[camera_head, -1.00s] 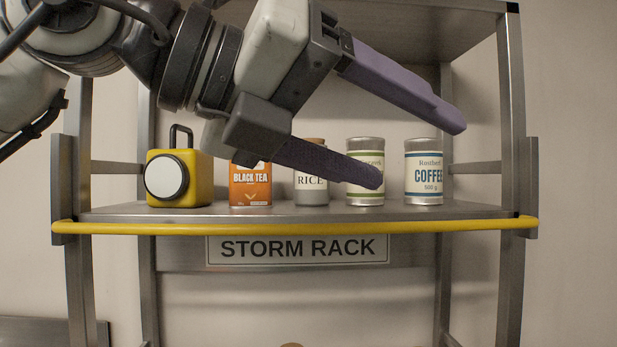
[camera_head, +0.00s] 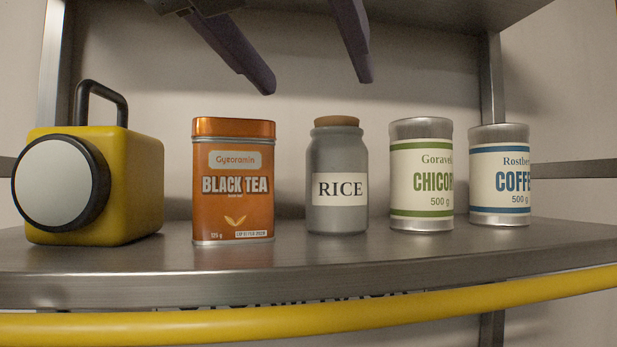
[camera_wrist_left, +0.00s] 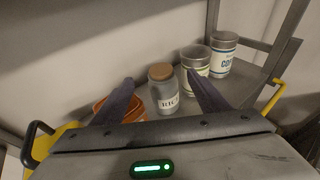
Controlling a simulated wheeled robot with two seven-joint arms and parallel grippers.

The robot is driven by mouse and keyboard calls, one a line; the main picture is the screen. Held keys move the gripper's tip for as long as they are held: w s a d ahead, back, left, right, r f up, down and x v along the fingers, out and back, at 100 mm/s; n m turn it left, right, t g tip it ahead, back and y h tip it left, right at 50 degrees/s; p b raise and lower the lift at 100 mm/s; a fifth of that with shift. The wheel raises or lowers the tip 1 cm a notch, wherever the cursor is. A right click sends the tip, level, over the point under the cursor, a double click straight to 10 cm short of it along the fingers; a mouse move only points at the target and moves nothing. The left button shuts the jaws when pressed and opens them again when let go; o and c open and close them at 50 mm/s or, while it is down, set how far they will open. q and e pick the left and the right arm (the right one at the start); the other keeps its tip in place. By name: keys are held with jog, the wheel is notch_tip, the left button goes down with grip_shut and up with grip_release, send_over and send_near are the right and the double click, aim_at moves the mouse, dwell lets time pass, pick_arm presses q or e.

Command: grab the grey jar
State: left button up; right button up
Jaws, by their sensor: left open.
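The grey jar (camera_head: 338,158) stands upright on the steel shelf, with a cork lid and a white label reading RICE. It is between the orange black tea tin and the chicory tin. It also shows in the left wrist view (camera_wrist_left: 163,88), between and beyond the fingers. My left gripper (camera_head: 317,87) is open and empty in the head view, its two purple fingers above the shelf items. In the wrist view its fingers (camera_wrist_left: 163,83) are spread. The fingers do not touch the jar in the head view. My right gripper is in neither view.
The black tea tin (camera_head: 233,215) is left of the jar, the chicory tin (camera_head: 421,178) and coffee tin (camera_head: 498,172) right. A yellow lantern-like box (camera_head: 138,190) stands far left. A yellow rail (camera_head: 300,327) runs along the shelf (camera_head: 310,270) front edge.

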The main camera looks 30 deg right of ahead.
aim_at(331, 117)
pick_arm(q)
jog(key=x, duration=0.2)
jog(key=p+x, duration=0.1)
jog(key=x, duration=0.2)
jog(key=f+x, duration=0.1)
jog(key=x, duration=0.2)
jog(key=shift+p, duration=0.3)
grip_shut()
jog(key=shift+r, duration=0.1)
